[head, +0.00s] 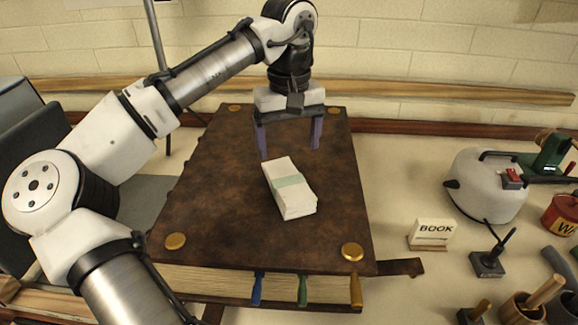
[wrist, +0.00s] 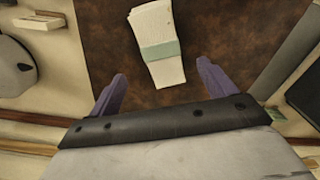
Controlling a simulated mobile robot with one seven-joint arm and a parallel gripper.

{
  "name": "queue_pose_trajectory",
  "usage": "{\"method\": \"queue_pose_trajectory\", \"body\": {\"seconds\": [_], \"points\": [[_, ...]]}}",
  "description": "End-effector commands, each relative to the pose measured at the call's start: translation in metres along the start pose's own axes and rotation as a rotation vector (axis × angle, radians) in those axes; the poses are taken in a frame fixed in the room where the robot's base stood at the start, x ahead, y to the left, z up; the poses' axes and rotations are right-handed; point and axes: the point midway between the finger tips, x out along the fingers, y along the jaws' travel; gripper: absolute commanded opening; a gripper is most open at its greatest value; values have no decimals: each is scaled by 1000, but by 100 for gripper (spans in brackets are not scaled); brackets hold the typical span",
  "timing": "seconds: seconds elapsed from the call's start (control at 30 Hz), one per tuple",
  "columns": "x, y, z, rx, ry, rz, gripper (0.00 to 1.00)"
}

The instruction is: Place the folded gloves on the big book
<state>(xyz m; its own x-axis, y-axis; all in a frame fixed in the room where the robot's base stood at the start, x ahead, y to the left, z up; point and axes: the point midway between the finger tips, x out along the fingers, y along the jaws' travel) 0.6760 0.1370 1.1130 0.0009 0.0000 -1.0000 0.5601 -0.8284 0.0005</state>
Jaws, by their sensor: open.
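The folded gloves (head: 289,188) are a white folded stack with a pale green band. They lie on the brown leather cover of the big book (head: 225,215), a little right of its middle in the head view. My gripper (head: 288,148) is open and empty, with its purple fingers spread behind the gloves, over the far part of the cover. In the wrist view the gloves (wrist: 157,45) lie on the cover (wrist: 95,45) beyond the fingertips of my gripper (wrist: 160,85), apart from them.
A small sign reading BOOK (head: 435,233) stands right of the book. A white rounded appliance (head: 485,185), a red can (head: 562,215) and cups with tools (head: 522,307) stand farther right. A wall with a wooden rail (head: 430,92) runs behind.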

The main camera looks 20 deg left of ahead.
Motion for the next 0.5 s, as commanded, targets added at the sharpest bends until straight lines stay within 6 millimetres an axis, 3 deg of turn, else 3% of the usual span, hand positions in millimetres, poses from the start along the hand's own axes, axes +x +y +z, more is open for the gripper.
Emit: {"method": "queue_pose_trajectory", "body": {"seconds": [0.2, 0.5], "points": [[-25, 0, 0, 1, -1, 0, 83], [-29, 0, 0, 1, 0, 0, 83]]}}
